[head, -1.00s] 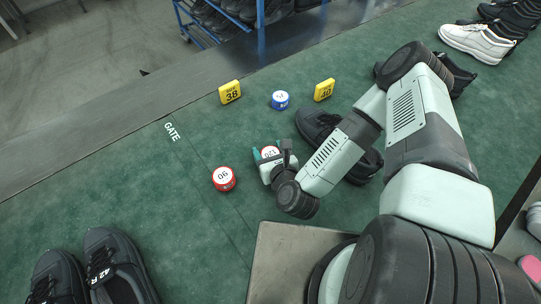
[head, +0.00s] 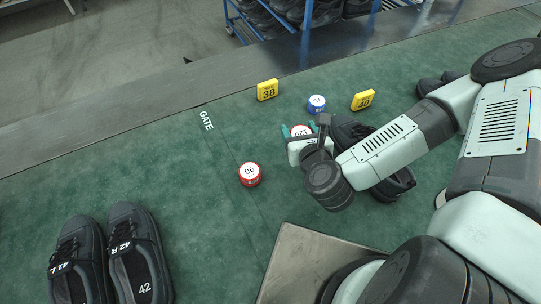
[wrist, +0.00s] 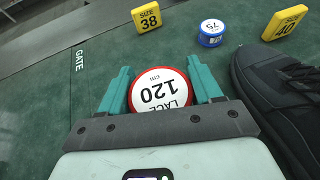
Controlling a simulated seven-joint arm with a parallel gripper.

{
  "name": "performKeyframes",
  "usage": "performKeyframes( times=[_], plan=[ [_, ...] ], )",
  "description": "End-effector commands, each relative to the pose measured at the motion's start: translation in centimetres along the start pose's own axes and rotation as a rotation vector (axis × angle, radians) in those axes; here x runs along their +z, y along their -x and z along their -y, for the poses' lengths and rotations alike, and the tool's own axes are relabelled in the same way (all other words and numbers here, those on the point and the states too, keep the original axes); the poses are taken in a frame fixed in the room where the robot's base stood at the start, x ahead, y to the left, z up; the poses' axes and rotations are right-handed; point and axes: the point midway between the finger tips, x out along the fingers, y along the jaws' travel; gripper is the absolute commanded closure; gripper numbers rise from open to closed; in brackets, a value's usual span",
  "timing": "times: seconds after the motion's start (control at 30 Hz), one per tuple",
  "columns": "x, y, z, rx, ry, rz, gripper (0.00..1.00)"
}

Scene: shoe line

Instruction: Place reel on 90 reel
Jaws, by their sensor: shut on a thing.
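The 90 reel (head: 250,174), with a red side and white top, lies flat on the green mat near the GATE line in the head view. My gripper (head: 299,129) is up and to the right of it, apart from it. My gripper is shut on the 120 reel (head: 301,131), which has a red rim and a white label. In the wrist view, the 120 lace reel (wrist: 160,94) sits between the two teal fingers, label facing the camera. My gripper partly hides its lower edge. The 90 reel is outside the wrist view.
A blue reel (head: 317,102) stands behind my gripper, between yellow size markers 38 (head: 267,90) and 40 (head: 362,101). A dark shoe (head: 394,184) lies close to the right of my gripper. A pair of dark shoes (head: 108,257) stands front left. The mat around the 90 reel is clear.

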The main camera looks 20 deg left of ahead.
Motion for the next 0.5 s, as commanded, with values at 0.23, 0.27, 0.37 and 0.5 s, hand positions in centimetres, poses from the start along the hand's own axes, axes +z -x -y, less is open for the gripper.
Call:
performKeyframes(
  times=[0.23, 0.27, 0.37, 0.5],
  plan=[
    [2.2, 0.1, -6.8, 0.317, 0.136, 0.005, 0.66],
    [2.4, 0.3, -7.8, 0.368, 0.157, 0.005, 0.66],
    [2.8, 1.3, -10.6, 0.522, 0.222, 0.005, 0.66],
    [2.9, 2.7, -13.2, 0.688, 0.289, 0.003, 0.66]
  ],
)
